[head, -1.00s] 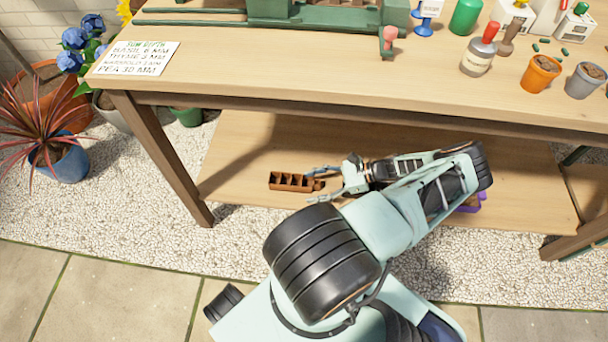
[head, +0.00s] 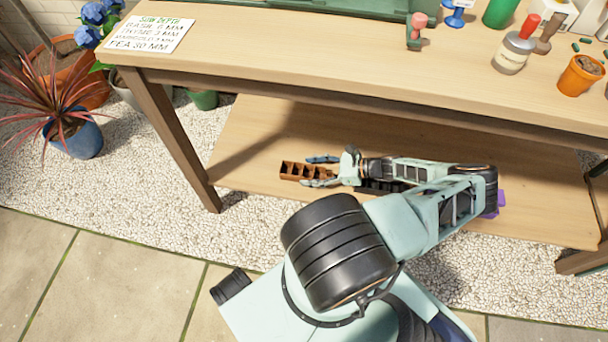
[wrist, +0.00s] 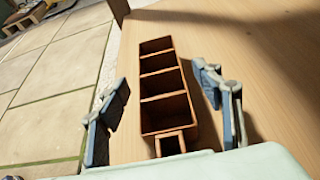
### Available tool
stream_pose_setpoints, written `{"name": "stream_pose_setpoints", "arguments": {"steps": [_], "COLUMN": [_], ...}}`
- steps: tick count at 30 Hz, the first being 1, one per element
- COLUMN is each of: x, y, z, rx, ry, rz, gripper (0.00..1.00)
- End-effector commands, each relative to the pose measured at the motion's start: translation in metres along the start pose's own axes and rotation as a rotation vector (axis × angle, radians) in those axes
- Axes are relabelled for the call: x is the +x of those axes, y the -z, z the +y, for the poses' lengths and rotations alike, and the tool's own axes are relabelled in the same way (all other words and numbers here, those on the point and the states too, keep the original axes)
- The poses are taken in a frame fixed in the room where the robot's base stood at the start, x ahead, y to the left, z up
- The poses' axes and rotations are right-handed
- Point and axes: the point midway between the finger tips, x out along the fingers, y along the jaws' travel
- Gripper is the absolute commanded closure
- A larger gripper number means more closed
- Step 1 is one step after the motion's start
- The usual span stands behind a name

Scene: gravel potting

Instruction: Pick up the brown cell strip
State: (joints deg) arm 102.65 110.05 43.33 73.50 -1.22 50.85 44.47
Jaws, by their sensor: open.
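The brown cell strip (head: 292,171) lies on the lower shelf (head: 250,140) of the wooden bench, near its front edge. In the wrist view the strip (wrist: 163,83) shows several open, empty compartments in a row and a small square tab at its near end. My gripper (head: 321,172) is low over the shelf at the strip's right end. In the wrist view my gripper (wrist: 170,110) is open, with one finger on each side of the strip's near end. Gaps show between both fingers and the strip.
The bench top (head: 350,65) overhangs the shelf. A purple thing (head: 501,198) is partly hidden behind my arm. The shelf left of the strip is bare. A bench leg (head: 180,145) stands at the left. Gravel and paving lie in front.

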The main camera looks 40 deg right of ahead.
Motion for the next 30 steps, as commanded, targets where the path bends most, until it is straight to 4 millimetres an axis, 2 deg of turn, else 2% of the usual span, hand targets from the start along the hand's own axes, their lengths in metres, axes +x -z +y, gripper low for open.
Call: {"name": "stream_pose_setpoints", "arguments": {"steps": [1,5,13,26,27,30], "x": [0.01,0.023,0.025,0.025,0.024,0.024], "y": [0.003,0.001,0.0,0.0,0.0,0.0], "z": [0.0,0.0,-0.001,-0.001,-0.001,-0.001], "rx": [-0.001,-0.001,0.0,0.0,-0.001,-0.001], "ry": [-0.001,-0.001,0.0,0.0,0.0,0.0], "rz": [-0.001,0.0,0.001,0.001,0.001,0.001], "gripper": [0.4,0.4,0.4,0.86,0.89,0.89]}}
